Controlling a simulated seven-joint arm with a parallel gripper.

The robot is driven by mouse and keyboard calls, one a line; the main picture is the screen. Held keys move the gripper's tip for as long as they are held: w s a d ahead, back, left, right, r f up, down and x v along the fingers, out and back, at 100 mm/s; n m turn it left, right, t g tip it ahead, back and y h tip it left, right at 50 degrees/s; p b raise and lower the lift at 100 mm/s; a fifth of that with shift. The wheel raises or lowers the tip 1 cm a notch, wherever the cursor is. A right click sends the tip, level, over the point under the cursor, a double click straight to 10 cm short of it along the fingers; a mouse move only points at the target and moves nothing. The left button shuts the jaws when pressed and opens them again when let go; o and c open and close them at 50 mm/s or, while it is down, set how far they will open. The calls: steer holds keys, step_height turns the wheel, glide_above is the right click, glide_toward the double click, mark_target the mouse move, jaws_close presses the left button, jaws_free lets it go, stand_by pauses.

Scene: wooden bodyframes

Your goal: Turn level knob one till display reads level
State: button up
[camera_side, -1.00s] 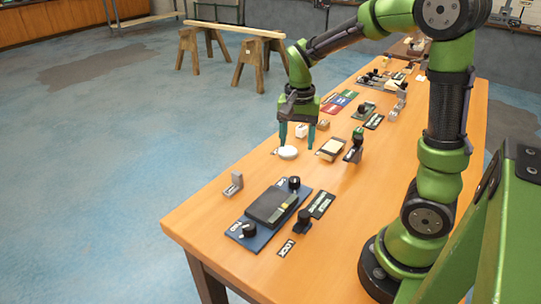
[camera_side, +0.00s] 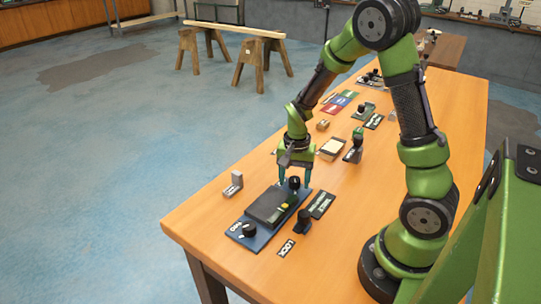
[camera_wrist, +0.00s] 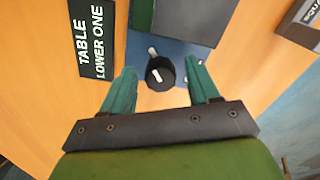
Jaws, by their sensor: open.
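A blue board (camera_side: 262,238) near the table's left front corner carries a dark display box (camera_side: 267,206) and two black knobs. The reading on the display is too small to make out. My gripper (camera_side: 296,182) is open and pointing down, with its teal fingers on either side of the far knob (camera_side: 294,185). In the wrist view this knob (camera_wrist: 160,74), with a white pointer line, sits between the open fingers (camera_wrist: 161,88), with gaps on both sides. The other knob (camera_side: 248,230) stands at the near end of the board, beside a label that I cannot read clearly.
A "TABLE LOWER ONE" label (camera_wrist: 92,40) lies beside the board. A metal bracket (camera_side: 235,184) stands to the left. More controls fill the table (camera_side: 440,130) farther back.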

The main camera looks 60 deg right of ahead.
mark_target(295, 180)
steer(key=c, duration=1)
steer(key=shift+n, duration=1.8)
steer(key=shift+c, duration=0.2)
steer(key=o, duration=1)
steer(key=shift+o, duration=0.2)
step_height(295, 180, up, 17)
